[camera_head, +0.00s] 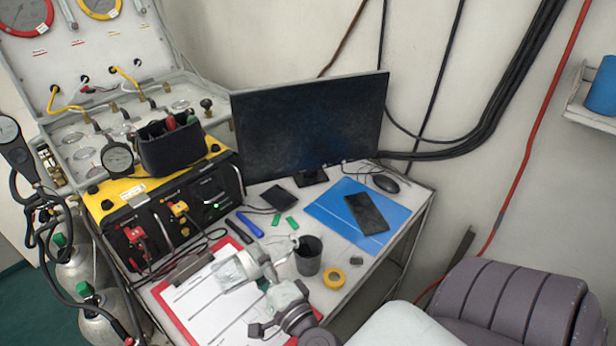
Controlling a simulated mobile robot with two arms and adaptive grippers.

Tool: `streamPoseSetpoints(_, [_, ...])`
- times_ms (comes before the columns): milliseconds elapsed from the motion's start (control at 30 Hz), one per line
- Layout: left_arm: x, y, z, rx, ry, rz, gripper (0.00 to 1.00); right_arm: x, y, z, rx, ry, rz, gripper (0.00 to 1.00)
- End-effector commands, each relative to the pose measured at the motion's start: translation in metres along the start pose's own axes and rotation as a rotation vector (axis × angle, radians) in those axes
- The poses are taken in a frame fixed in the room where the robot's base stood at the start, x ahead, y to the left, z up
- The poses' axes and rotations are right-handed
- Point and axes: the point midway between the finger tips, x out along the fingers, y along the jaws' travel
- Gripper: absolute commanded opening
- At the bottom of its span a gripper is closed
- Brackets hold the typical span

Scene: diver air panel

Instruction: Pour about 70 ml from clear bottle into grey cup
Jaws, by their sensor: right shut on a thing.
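The clear bottle (230,271) is tilted far over, nearly lying on its side, above the clipboard. Its base end points left and its narrower end points right, toward the grey cup. My right gripper (268,278) comes in from the bottom and is shut on the bottle near its middle. The dark grey cup (308,259) stands upright on the table, just right of the bottle's narrow end. I cannot tell whether liquid is flowing, nor the level in the cup. My left gripper is not in view.
A red clipboard with paper (196,308) lies below the bottle. A blue folder (334,212) with a black phone (366,213) lies behind. A monitor (310,125) and a yellow-black air panel (160,205) stand at the back.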

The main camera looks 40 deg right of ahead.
Motion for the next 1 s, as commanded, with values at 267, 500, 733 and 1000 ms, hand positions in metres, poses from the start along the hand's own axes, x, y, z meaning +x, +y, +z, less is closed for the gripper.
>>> streamPoseSetpoints(267, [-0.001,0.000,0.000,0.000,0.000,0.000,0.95,0.000,-0.002,0.000,0.008,0.001,-0.001,0.22])
streamPoseSetpoints(500, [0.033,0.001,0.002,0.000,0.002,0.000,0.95,-0.003,0.035,0.000,-0.184,-0.014,0.000,0.22])
streamPoseSetpoints(733, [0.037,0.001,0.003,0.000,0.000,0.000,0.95,-0.003,0.041,0.004,-0.352,-0.026,-0.002,0.22])
streamPoseSetpoints(1000, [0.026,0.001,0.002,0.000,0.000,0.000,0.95,-0.003,0.037,0.004,-0.475,-0.036,-0.001,0.22])
